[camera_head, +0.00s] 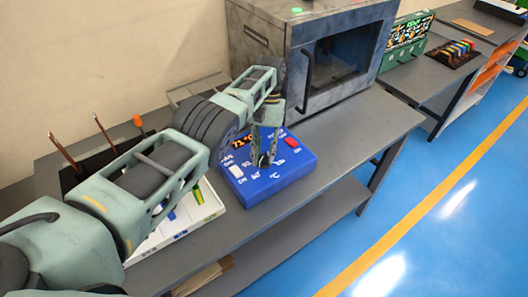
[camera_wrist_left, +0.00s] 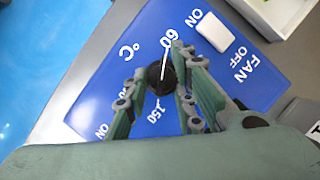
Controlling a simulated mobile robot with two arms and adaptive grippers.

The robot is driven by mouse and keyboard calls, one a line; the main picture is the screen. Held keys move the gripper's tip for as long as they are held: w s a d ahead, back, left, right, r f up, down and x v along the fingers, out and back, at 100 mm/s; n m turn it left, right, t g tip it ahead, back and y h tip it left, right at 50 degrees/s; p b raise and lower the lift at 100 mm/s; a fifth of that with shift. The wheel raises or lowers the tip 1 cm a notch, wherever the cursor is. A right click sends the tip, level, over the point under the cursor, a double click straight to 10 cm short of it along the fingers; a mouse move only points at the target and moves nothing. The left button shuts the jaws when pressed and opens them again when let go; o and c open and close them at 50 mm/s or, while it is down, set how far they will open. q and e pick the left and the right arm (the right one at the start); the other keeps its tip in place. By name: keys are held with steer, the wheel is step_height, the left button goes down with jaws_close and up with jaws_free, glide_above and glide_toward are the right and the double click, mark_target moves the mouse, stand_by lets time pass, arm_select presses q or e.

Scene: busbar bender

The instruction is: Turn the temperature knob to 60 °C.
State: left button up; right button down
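The blue control box (camera_head: 280,180) stands on the grey bench and also fills much of the left wrist view (camera_wrist_left: 100,75). Its black temperature knob (camera_wrist_left: 158,78) has a white pointer line directed toward the "60" mark. My left gripper (camera_head: 263,160) points down at the box; in the left wrist view its fingers (camera_wrist_left: 157,82) stand on either side of the knob. Blue panel shows between the left-hand finger and the knob; contact at the other finger is unclear. The orange display (camera_head: 245,143) seems to read about 71 °C, partly covered by the gripper. My right gripper is out of view.
A grey oven (camera_head: 290,40) with a dark window stands behind the box. A white tray (camera_head: 205,212) lies to the box's left, and a white fan switch (camera_wrist_left: 215,32) is close to the fingers. The bench front (camera_head: 330,155) is clear.

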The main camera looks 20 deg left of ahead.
mark_target(264, 155)
arm_select(q)
steer(key=o, duration=0.3)
steer(key=shift+o, duration=0.2)
steer(key=shift+r, duration=2.65)
steer(key=shift+w+r, duration=0.15)
steer(key=shift+r, duration=0.35)
steer(key=shift+s+r, duration=0.2)
steer(key=shift+r, duration=1.65)
